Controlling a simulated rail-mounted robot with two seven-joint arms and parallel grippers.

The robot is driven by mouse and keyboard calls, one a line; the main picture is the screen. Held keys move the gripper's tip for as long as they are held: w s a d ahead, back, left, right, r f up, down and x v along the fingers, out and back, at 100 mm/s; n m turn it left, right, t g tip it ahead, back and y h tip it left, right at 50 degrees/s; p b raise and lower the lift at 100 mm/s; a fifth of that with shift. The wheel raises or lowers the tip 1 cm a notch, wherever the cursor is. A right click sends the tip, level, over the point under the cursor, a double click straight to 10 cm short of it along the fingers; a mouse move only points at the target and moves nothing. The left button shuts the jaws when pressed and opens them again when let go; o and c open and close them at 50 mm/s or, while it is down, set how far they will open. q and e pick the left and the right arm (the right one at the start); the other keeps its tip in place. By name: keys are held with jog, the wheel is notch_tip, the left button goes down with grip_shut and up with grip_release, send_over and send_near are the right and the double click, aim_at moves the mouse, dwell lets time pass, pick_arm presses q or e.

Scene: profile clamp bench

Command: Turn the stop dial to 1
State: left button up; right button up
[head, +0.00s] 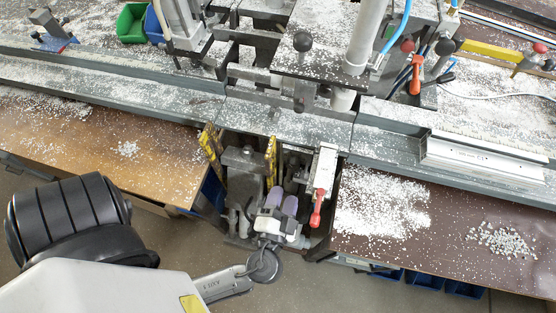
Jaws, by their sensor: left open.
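My left gripper (284,200) is in the lower middle of the head view. It has a white body and two purplish fingers, which are apart and appear empty. It is over the gap in the bench front, between a dark block (247,160) with a small knob on top and a red-handled clamp (318,200). I cannot clearly make out the stop dial or a number on it. Part of the machinery below is hidden by my left gripper and wrist. My right gripper is not in view.
Yellow-and-black striped guards (212,148) stand left of the gripper. A long grey rail (110,90) crosses behind it. The brown worktop (450,245) at right holds scattered white chips. An orange-handled clamp (416,75) and blue hose (397,28) are farther back. Blue bins (465,289) hang below right.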

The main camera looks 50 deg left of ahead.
pick_arm(q)
jog(key=shift+v, duration=2.7)
jog(key=s+f+g+h, duration=0.5)
jog(key=f+g+h, duration=0.2)
jog(key=f+g, duration=0.35)
jog(key=a+r+h+p, duration=0.4)
jog(key=a+r+p, duration=0.2)
jog(key=a+r, duration=0.15)
notch_tip(320, 180, up, 37)
jog(key=p, duration=3.7)
jog(key=shift+d, duration=0.5)
